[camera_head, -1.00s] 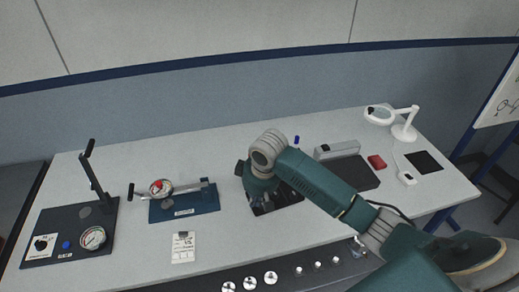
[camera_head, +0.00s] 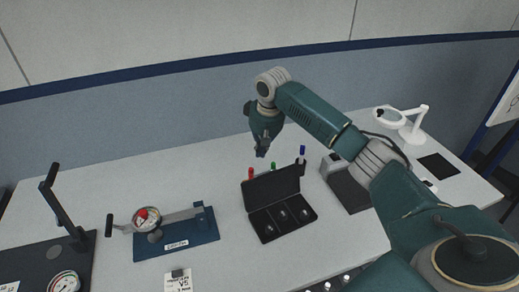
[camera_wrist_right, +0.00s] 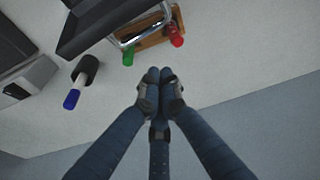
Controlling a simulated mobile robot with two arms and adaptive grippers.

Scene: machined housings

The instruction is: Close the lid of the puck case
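The black puck case (camera_head: 262,233) stands on the table in the head view. Its lid (camera_head: 272,186) is up, standing tilted along the back edge. Three dark round pucks sit in its compartments. My right gripper (camera_head: 261,153) is above and behind the lid, apart from it. In the right wrist view, its fingertips (camera_wrist_right: 160,78) are together with nothing between them. A dark panel, apparently the lid (camera_wrist_right: 95,22), shows at the top of that view. My left gripper is not in view.
Red (camera_head: 251,173), green (camera_head: 272,169) and blue (camera_head: 302,153) pens stand behind the case. A dial-gauge fixture on a blue plate (camera_head: 178,240) is to the left. A grey-and-black device (camera_head: 345,183) is to the right.

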